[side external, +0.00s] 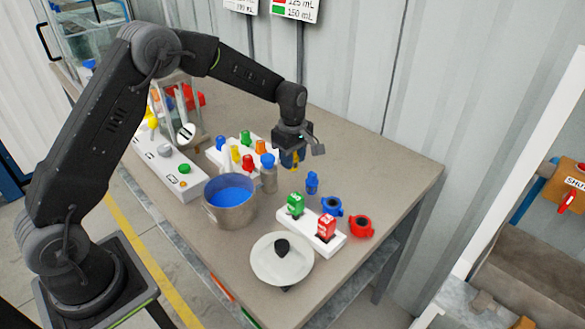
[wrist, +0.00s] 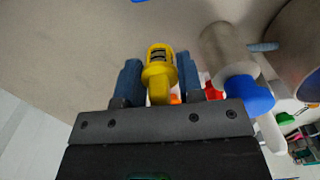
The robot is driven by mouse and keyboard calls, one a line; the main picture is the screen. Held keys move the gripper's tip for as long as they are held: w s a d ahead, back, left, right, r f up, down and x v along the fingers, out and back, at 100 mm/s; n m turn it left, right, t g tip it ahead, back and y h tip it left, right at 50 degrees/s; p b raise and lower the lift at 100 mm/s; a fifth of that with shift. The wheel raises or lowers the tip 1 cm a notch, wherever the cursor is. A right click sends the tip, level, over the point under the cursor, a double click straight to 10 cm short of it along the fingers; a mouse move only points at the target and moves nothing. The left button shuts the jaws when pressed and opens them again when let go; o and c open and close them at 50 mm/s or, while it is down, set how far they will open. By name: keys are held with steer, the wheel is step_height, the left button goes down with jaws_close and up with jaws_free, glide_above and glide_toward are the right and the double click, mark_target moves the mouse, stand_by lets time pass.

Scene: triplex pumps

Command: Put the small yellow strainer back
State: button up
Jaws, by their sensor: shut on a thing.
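My gripper (wrist: 159,78) is shut on a small yellow strainer (wrist: 160,66), held between its two blue fingers in the wrist view. In the side external view my gripper (side external: 291,158) hangs above the table, right of the white rack (side external: 216,157). Only a little yellow shows between the fingers there. The rack carries several coloured pieces, among them a yellow one (side external: 235,154), a red one and an orange one. I cannot tell from this view which place on the rack is empty.
A grey cylinder with a blue cap (side external: 268,176) stands close left of my gripper. A steel pot (side external: 229,210) with blue contents is nearer. A white block (side external: 313,234) with green and red pieces, a lid (side external: 281,262), and blue and red rings are at right. The table's far right is clear.

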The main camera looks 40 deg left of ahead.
steer(key=shift+f, duration=1.75)
steer(key=o, duration=0.9)
steer(key=shift+f, duration=0.15)
